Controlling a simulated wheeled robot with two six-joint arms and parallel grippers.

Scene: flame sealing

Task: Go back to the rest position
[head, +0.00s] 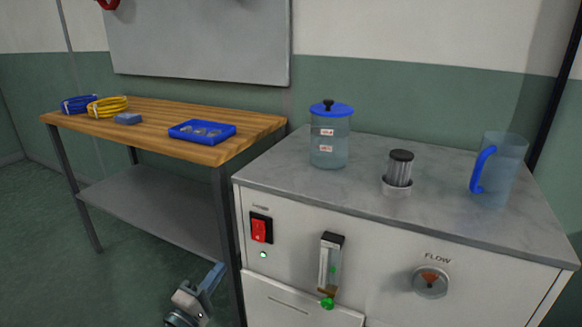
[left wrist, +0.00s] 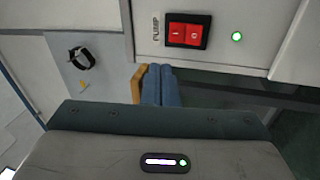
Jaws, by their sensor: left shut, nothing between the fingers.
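My left gripper (head: 217,270) is low in the head view, in front of the gap between the wooden bench and the grey cabinet. Its blue fingers are closed together with nothing between them. They also show shut in the left wrist view (left wrist: 158,70), below and left of the red pump switch. The red pump switch (head: 261,230) is on the cabinet front, and a small green light (head: 263,254) glows below it. The switch (left wrist: 188,35) and the light (left wrist: 237,37) show in the left wrist view too. My right gripper is in neither view.
The cabinet top (head: 285,165) holds a blue-lidded jar (head: 329,145), a dark-capped cylinder (head: 399,170) and a blue-handled jug (head: 503,165). A flow meter (head: 330,262) and dial (head: 430,282) are on its front. The bench (head: 160,112) holds a blue tray (head: 202,132) and coiled hoses (head: 107,107).

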